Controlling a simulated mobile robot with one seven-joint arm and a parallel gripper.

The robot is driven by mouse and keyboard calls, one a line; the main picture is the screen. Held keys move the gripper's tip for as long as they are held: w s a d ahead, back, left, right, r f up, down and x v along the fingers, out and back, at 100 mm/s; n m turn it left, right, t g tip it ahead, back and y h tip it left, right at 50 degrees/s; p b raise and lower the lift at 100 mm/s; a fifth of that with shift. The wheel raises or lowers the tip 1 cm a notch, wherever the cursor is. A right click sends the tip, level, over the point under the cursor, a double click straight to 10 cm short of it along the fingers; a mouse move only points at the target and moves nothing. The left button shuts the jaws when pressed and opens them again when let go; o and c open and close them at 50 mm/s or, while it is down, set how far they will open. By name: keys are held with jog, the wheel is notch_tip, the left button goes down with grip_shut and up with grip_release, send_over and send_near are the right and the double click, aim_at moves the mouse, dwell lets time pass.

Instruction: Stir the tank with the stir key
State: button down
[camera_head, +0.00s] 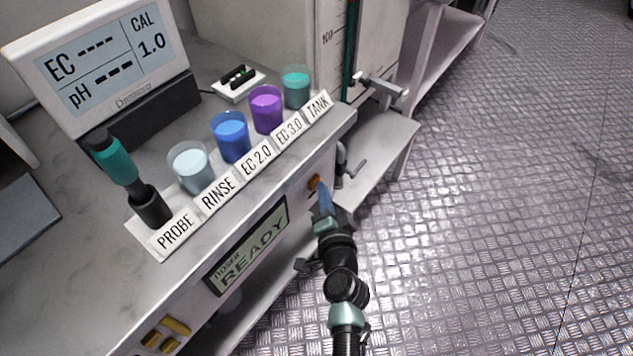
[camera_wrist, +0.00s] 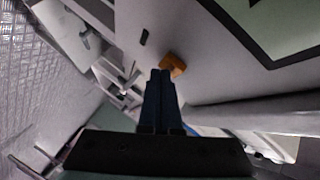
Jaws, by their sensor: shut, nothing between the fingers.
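A small orange key (camera_head: 313,182) sits on the front face of the white bench unit; I take it to be the stir key, though no label on it is readable. It shows as an orange block (camera_wrist: 173,66) in the wrist view. My gripper (camera_head: 322,192) has its blue fingers shut and empty, with the tips right beside the key. In the wrist view the fingertips (camera_wrist: 160,72) overlap the key's lower left edge; I cannot tell whether they touch. The large tank (camera_head: 330,60) with a level scale stands at the back. A teal cup (camera_head: 296,88) stands behind the TANK label.
Cups of purple (camera_head: 266,108), blue (camera_head: 231,136) and pale liquid (camera_head: 190,166) stand along the counter edge beside a teal probe (camera_head: 118,165). A display (camera_head: 247,247) reads READY. Open metal floor (camera_head: 500,220) lies right.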

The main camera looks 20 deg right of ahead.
jog(key=shift+w+a, duration=0.2)
dwell(0.3)
jog(key=shift+s+d, duration=0.1)
jog(key=shift+s+d+b, duration=0.35)
jog(key=shift+s+d, duration=0.1)
jog(key=shift+s, duration=0.2)
jog(key=s+d+b, duration=0.1)
jog(key=s, duration=0.1)
jog(key=s+d+b, duration=0.1)
jog(key=s+d, duration=0.1)
jog(key=shift+d, duration=0.1)
dwell(0.4)
dwell(0.7)
